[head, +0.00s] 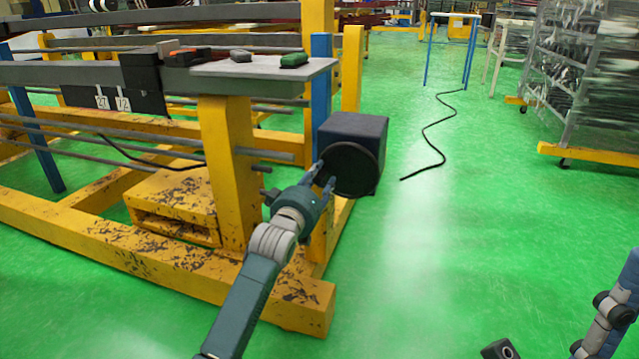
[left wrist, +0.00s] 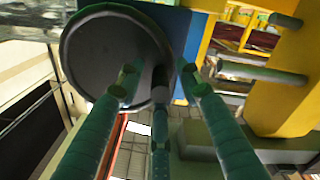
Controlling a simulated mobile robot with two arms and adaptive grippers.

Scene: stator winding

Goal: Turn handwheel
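The handwheel (head: 350,170) is a dark round disc on the front of a dark blue box (head: 354,128) beside the yellow frame. In the left wrist view the handwheel (left wrist: 110,50) shows as a grey-black disc with a raised rim at upper left. My left gripper (head: 326,177) is at the handwheel's left edge. In the left wrist view its green fingers (left wrist: 157,80) are spread apart, some in front of the disc and one just past its right edge. Contact with the rim cannot be told. Part of my right arm shows at lower right; its gripper fingers do not show.
A yellow machine frame (head: 225,170) with rails fills the left side. A grey tabletop (head: 265,68) with small items lies above it. A black cable (head: 432,140) lies on the green floor. A shelf rack (head: 590,80) stands at right.

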